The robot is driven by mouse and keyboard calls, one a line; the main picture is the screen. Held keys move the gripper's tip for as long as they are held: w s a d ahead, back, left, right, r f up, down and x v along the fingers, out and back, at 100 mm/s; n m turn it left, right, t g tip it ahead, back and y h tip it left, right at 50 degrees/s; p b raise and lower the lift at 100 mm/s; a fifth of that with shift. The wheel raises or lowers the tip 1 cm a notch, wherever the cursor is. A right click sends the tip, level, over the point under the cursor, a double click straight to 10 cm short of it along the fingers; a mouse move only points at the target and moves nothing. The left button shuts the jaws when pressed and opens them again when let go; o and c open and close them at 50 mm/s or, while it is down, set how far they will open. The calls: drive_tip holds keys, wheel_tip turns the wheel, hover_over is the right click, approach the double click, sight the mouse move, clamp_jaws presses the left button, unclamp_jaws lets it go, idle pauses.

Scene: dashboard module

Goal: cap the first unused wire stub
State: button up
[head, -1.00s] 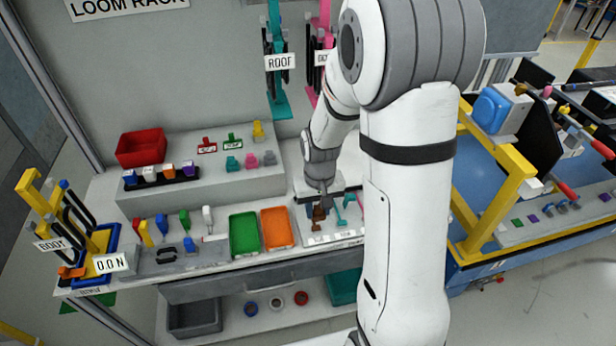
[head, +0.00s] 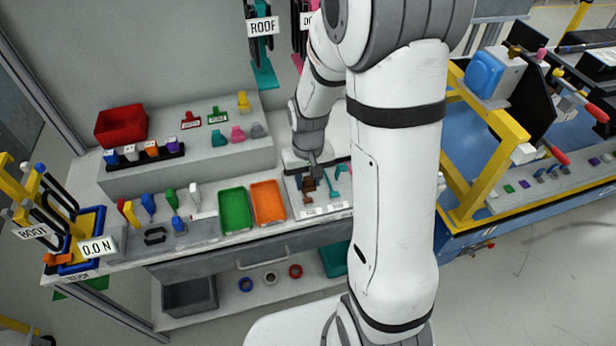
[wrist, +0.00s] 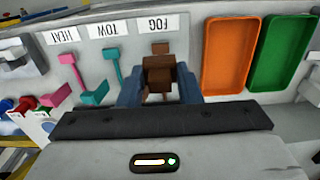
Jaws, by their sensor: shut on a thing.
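My gripper (wrist: 159,92) is shut on a brown part (wrist: 159,75), its blue fingers on either side of it. The part is blocky, with a smaller brown piece showing beyond it, beside the label "FOG" (wrist: 158,25). I cannot tell whether it is lifted off the pale tray. In the head view the brown part (head: 308,186) shows just below my gripper (head: 312,168). A teal part (wrist: 114,62) lies by the "TOW" label and a pink part (wrist: 72,75) by the "HEAT" label. I cannot pick out a wire stub for certain.
The orange tray (head: 281,186) and green tray (head: 223,212) stand left of the labelled tray. A red bin (head: 121,109) sits on the raised shelf. A yellow-framed blue cart (head: 440,243) with a dashboard module stands at right. Grey floor between is clear.

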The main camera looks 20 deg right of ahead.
sight(308, 200)
drive_tip(key=shift+f+b, duration=1.25)
drive_tip(key=shift+f, duration=0.65)
drive_tip(key=shift+f+b, duration=1.1)
drive_tip(key=shift+f, duration=0.05)
drive_tip(key=shift+r, duration=0.25)
drive_tip(key=shift+r+p, duration=0.7)
drive_tip(key=shift+f+b, duration=0.9)
idle(1.6)
drive_tip(key=o, duration=1.2)
